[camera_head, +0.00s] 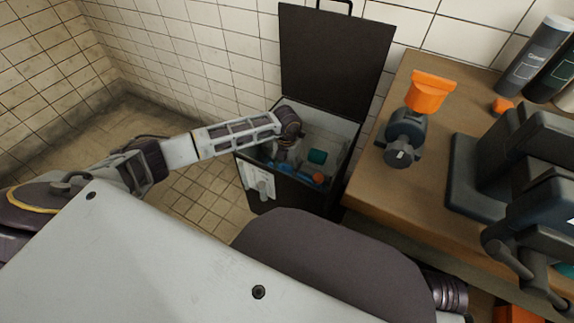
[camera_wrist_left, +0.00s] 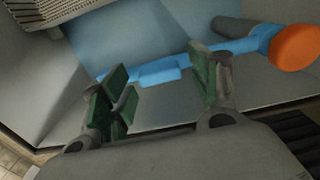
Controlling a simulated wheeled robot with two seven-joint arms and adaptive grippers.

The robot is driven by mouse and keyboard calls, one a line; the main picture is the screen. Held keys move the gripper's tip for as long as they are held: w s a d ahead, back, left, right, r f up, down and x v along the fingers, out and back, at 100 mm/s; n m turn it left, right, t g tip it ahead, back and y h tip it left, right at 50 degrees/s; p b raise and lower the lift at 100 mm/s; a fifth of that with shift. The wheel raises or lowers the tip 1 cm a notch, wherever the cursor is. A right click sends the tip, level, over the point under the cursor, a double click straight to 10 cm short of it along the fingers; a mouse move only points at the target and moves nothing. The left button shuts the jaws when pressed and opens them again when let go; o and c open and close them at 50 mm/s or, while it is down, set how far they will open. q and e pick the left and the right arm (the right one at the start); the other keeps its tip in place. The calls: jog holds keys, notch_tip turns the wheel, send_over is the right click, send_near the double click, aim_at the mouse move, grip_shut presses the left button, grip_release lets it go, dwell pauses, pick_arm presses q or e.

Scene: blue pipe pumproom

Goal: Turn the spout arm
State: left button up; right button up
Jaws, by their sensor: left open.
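A blue bar-like arm (camera_wrist_left: 160,73), which looks like the spout arm, runs across the left wrist view to a round orange end (camera_wrist_left: 295,48) at the right. My left gripper (camera_wrist_left: 162,85) is open, with green pads on its fingers. The bar passes beyond the fingertips and across the gap between them; contact cannot be told. In the head view, my left gripper (camera_head: 286,152) reaches down into an open dark box, where blue parts (camera_head: 288,168) and an orange piece (camera_head: 318,178) show partly behind it.
The box has a raised dark lid (camera_head: 335,60) at the back and dark side walls near my left gripper. A wooden bench (camera_head: 420,190) stands at its right, holding an orange-topped valve (camera_head: 405,135), black equipment (camera_head: 480,175) and bottles (camera_head: 535,55). Tiled floor (camera_head: 205,190) lies clear at left.

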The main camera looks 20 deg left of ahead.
aim_at(287, 166)
pick_arm(q)
jog(key=shift+r, duration=0.1)
notch_tip(287, 166, up, 12)
dwell(0.8)
dwell(0.7)
